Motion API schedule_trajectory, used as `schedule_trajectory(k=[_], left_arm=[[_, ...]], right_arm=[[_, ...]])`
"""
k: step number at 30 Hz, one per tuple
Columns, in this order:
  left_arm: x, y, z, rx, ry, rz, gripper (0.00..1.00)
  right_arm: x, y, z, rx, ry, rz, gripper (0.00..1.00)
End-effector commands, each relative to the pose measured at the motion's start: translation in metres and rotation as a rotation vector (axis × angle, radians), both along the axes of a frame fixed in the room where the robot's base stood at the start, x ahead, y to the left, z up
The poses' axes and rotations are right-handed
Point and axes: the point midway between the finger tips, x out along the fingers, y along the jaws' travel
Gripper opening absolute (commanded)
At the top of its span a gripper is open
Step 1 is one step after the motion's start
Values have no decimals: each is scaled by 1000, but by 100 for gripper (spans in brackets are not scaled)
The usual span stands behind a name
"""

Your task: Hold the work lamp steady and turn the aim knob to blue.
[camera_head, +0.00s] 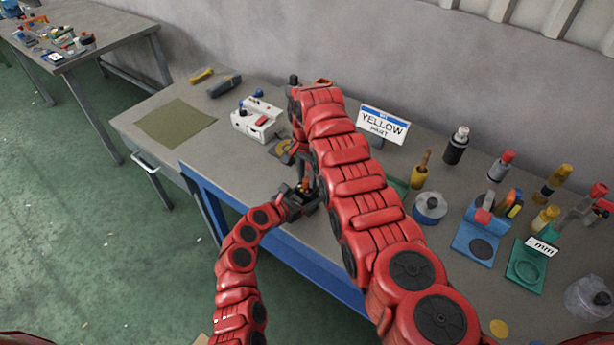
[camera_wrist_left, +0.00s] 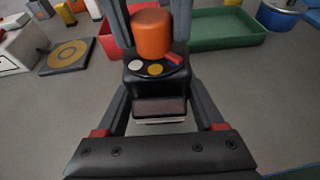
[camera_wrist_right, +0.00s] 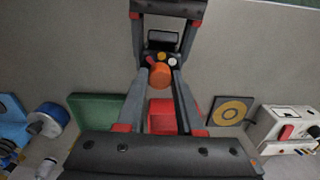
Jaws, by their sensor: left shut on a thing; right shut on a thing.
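In the head view my right arm hides most of that gripper.
A red bin (camera_wrist_right: 162,108), a green tray (camera_wrist_left: 225,28) and a dark plate with a yellow ring (camera_wrist_right: 231,111) lie near the lamp. A white box (camera_head: 257,119) stands behind left. Bottles and colored stands crowd the bench's right side.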

Motion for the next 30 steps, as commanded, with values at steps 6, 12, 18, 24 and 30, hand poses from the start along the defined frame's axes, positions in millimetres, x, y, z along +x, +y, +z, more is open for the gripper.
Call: schedule_trajectory(k=[6,12,18,24,30], left_arm=[[0,-1,0,-1,0,-2,0],[0,-1,0,0,0,-1,0],[0,0,0,0,0,-1,0],[0,0,0,0,0,-1,0],[0,0,0,0,0,0,0]], right_arm=[[1,-1,0,0,-2,-1,57],[0,0,0,-1,-1,-1,66],[0,0,1,0,0,-1,66],[1,0,19,0,-3,-1,66],[1,0,60,1,-3,-1,66]])
